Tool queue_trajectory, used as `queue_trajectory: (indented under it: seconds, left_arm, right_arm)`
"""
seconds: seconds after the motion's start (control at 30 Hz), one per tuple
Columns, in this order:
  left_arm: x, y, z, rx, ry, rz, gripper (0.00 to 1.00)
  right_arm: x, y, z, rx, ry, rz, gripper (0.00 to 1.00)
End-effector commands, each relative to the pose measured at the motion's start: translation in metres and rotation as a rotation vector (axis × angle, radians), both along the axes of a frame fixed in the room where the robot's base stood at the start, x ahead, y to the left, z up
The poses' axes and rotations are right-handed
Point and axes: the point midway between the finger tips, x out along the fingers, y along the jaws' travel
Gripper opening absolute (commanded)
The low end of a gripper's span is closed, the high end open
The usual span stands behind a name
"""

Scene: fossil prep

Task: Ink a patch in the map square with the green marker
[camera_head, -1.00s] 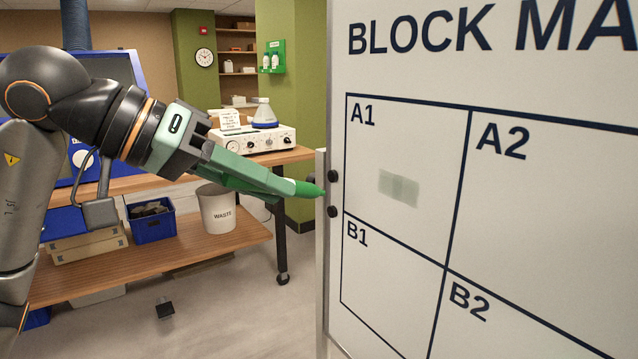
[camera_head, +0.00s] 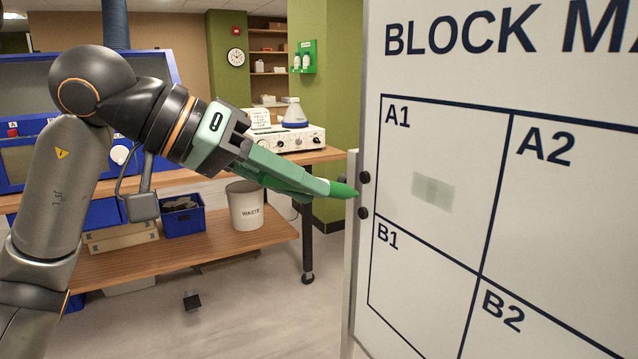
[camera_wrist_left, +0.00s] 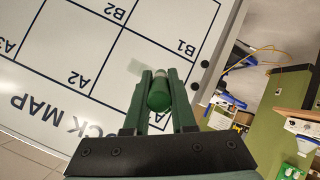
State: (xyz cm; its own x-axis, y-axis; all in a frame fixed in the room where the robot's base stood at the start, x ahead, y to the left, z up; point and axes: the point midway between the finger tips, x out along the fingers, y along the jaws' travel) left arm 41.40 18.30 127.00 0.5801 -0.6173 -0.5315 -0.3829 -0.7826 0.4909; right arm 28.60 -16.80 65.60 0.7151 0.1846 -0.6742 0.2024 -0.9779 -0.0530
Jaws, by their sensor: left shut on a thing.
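The block map board (camera_head: 570,210) stands upright at the right of the head view, with squares A1, A2, B1 and B2 showing. A faint grey-green patch (camera_head: 432,194) is in square A1. My left gripper (camera_head: 318,188) is shut on the green marker (camera_head: 343,189), whose tip points right, by the board's left edge. In the head view the tip is left of square A1; I cannot tell whether it touches anything. In the left wrist view the marker (camera_wrist_left: 159,95) sits between the two green fingers, with the board behind it. My right gripper is not in view.
Two dark round knobs (camera_head: 364,194) sit on the board's left edge, close to the marker tip. A wooden bench (camera_head: 180,262) with a blue bin (camera_head: 184,222) and a white waste bin (camera_head: 246,208) stands behind my left arm. Open floor lies below the gripper.

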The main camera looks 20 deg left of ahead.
Motion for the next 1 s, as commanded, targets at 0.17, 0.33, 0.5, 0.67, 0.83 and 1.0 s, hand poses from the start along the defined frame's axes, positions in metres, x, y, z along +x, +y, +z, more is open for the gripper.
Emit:
queue_trajectory:
  seconds: [0.17,0.33,0.5,0.67,0.83,1.0]
  left_arm:
    - [0.000,0.000,0.000,0.000,0.000,0.000,0.00]
    - [0.000,0.000,0.000,0.000,0.000,0.000,0.00]
    - [0.004,-0.003,0.002,0.000,0.001,-0.002,0.00]
    - [0.019,-0.016,0.002,0.000,0.002,-0.003,0.00]
    - [0.035,-0.028,0.002,-0.002,0.002,-0.003,0.00]
    - [0.047,-0.038,0.002,-0.001,0.002,-0.002,0.00]
  right_arm:
    - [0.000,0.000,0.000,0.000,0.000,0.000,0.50]
    - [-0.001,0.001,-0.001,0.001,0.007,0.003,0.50]
    - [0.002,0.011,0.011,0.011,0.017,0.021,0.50]
    - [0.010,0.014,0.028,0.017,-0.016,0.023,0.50]
    - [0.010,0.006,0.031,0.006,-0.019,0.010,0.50]
    - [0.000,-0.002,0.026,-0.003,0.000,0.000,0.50]
